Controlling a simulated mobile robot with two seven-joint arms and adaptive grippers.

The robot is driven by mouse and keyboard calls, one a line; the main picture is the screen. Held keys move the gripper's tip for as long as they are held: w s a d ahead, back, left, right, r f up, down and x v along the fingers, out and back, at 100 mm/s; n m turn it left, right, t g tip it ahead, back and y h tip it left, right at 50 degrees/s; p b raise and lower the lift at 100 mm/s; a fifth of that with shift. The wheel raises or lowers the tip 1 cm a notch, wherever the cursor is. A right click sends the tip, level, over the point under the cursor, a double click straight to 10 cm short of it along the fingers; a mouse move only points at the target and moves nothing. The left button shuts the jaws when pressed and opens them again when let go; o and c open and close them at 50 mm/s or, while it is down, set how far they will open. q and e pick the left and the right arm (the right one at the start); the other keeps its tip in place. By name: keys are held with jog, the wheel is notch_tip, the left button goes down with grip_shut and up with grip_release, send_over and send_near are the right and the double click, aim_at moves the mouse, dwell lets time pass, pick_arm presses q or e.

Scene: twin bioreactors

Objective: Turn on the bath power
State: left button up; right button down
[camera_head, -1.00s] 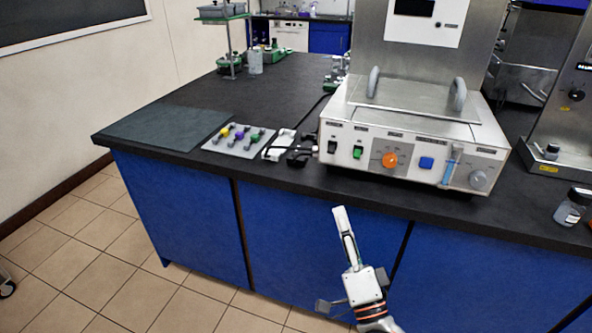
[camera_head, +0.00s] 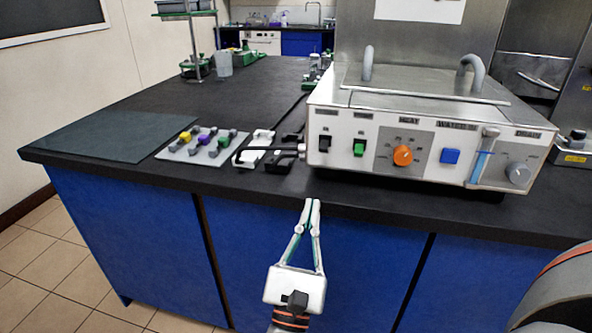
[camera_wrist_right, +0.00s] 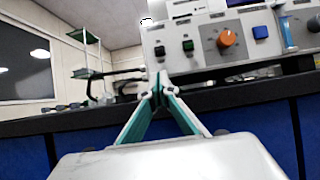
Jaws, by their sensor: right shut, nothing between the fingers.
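The bath (camera_head: 335,112) is a white and steel box with a lid and two grey handles, on the black bench. Its front has a black rocker switch (camera_head: 324,143), a green switch (camera_head: 359,148), an orange knob (camera_head: 402,155) and a blue button (camera_head: 450,156). The small labels above the two switches are not readable. My right gripper (camera_head: 312,203) is shut and empty, below and in front of the black switch, apart from it. In the right wrist view the fingertips (camera_wrist_right: 160,86) sit below the black switch (camera_wrist_right: 160,50). My left gripper is not in view.
Left of the bath, black and white plugs with cables (camera_head: 262,150) lie on the bench. A grey plate with coloured pieces (camera_head: 205,147) and a dark mat (camera_head: 95,138) lie further left. The bench's front edge (camera_head: 250,190) lies just behind the right fingertips.

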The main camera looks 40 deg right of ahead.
aim_at(324, 146)
jog(key=shift+r, duration=0.1)
dwell(0.3)
jog(key=x, duration=0.8)
jog(key=shift+w+d+r+p, duration=0.15)
jog(key=shift+d+p, duration=0.1)
jog(key=shift+p, duration=0.15)
jog(key=shift+w+d+r, duration=0.25)
jog(key=shift+d, duration=0.1)
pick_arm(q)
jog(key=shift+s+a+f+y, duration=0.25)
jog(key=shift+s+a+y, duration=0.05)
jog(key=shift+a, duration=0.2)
pick_arm(e)
jog(key=shift+w+d, duration=0.1)
